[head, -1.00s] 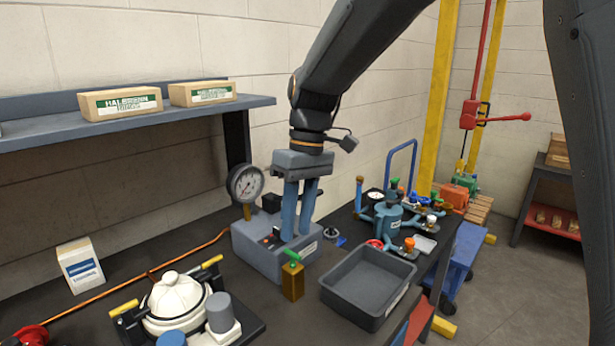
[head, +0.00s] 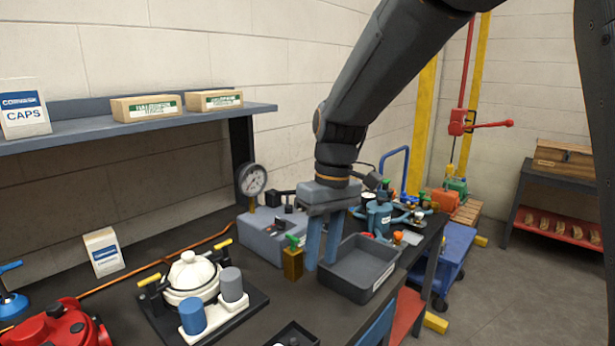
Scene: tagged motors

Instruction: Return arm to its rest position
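My arm (head: 385,75) reaches down from the top right of the head view. My gripper (head: 321,265) hangs from it, pointing down, with two blue fingers. A gap shows between the fingers and nothing is held there. The fingertips appear in front of the left side of a grey tray (head: 385,276), just right of a small brass block with a green handle (head: 293,262). I cannot tell how high the tips are above the bench. The fingers hide part of the tray's left wall.
The dark bench (head: 240,290) holds a grey gauge box (head: 270,238), a white lidded pot (head: 190,275), a red device (head: 60,325) and a white carton (head: 103,252). A shelf (head: 130,125) with boxes is on the wall. A blue cart (head: 453,245) stands right; floor there is partly clear.

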